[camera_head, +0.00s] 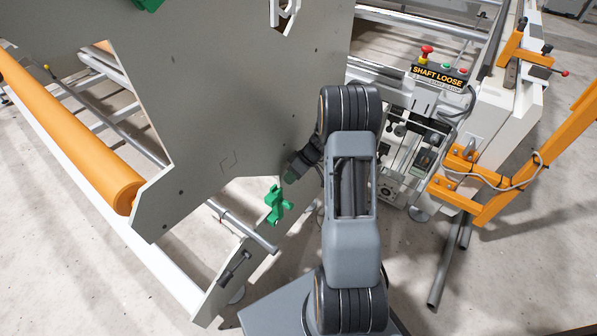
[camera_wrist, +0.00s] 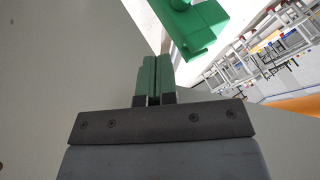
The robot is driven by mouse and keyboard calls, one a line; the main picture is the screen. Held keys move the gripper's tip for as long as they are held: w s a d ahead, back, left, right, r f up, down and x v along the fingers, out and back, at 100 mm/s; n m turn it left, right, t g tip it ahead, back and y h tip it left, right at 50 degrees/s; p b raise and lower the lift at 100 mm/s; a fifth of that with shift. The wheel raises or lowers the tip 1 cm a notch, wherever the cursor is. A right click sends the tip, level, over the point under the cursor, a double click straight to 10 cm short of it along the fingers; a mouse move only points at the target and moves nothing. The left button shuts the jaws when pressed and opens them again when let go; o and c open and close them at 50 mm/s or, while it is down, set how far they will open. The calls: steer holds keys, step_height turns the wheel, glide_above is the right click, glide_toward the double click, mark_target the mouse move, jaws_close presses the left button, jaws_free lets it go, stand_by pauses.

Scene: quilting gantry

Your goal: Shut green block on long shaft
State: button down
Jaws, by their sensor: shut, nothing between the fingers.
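The green block (camera_head: 276,205) is at the lower edge of the large grey side plate (camera_head: 225,110). The end of a grey shaft (camera_head: 255,236) sticks out just below it. I cannot tell whether the block is around the shaft or beside it, or whether it stands open. The block (camera_wrist: 195,28) also shows at the top of the wrist view, partly cut off. My gripper (camera_head: 290,178) is just above the block in the head view, apart from it. Its green fingers (camera_wrist: 153,77) are together and hold nothing.
Another green part (camera_head: 148,4) is at the top edge. An orange roll (camera_head: 70,130) runs along the left. A box labelled "SHAFT LOOSE" (camera_head: 438,75) with a red button stands at the right, near an orange frame (camera_head: 475,190). Pale floor is open at lower right.

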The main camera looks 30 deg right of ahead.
steer(key=shift+s+a, duration=0.25)
steer(key=shift+a, duration=0.25)
steer(key=shift+s+a, duration=0.2)
steer(key=shift+a, duration=0.25)
steer(key=shift+a+r+b, duration=0.1)
steer(key=shift+a+b, duration=0.05)
steer(key=shift+b, duration=0.15)
